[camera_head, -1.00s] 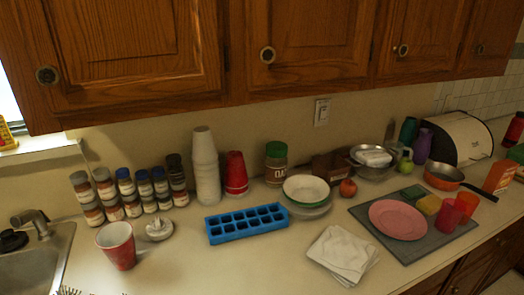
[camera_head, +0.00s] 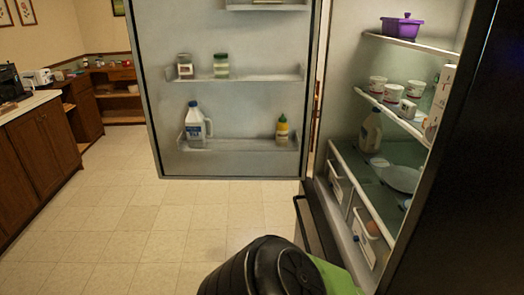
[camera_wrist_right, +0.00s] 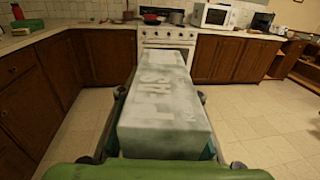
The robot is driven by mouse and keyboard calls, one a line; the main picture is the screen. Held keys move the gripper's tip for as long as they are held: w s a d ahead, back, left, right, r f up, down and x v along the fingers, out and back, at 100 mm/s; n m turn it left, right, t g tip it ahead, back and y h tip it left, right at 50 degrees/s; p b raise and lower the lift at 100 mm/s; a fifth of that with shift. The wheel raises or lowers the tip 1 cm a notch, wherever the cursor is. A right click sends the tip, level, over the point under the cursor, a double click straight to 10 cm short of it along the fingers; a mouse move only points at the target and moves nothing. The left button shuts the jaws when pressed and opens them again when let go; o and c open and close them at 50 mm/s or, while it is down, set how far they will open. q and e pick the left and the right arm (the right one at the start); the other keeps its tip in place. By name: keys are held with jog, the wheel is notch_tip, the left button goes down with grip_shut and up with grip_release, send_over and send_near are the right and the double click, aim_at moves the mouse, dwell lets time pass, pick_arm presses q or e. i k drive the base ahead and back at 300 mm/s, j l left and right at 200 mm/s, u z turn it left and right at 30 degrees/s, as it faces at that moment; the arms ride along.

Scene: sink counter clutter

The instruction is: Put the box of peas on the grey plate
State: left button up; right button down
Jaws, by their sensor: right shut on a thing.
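The box of peas (camera_wrist_right: 165,100), pale grey-white with faded lettering, fills the middle of the right wrist view. My right gripper (camera_wrist_right: 160,94) is shut on it, with a dark finger along each side, and holds it above the floor. In the head view only a black and green part of my own arm shows at the bottom; the box is out of sight there. A pale blue-grey round dish (camera_head: 401,178) lies on a lower fridge shelf; I cannot tell whether it is the grey plate. My left gripper is not in view.
The fridge door (camera_head: 236,120) stands wide open, with a milk jug (camera_head: 194,126) in its rack. Shelves hold white tubs (camera_head: 393,93) and a purple pot (camera_head: 402,25). Tiled floor (camera_head: 125,225) is clear. The wrist view shows a stove (camera_wrist_right: 168,37) and microwave (camera_wrist_right: 213,16).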

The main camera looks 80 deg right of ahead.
aim_at(400, 181)
jog(key=i+l+z, duration=0.15)
jog(key=z, duration=0.3)
jog(key=i+l+z, duration=0.15)
jog(key=z, duration=0.3)
jog(key=i+z, duration=0.3)
jog(key=z, duration=0.15)
jog(key=i+z, duration=0.2)
jog(key=z, duration=0.3)
jog(key=i+l+z, duration=0.2)
jog(key=z, duration=0.25)
jog(key=i+z, duration=0.75)
jog(key=z, duration=0.15)
jog(key=i+j+z, duration=0.2)
jog(key=z, duration=0.25)
jog(key=i, duration=0.1)
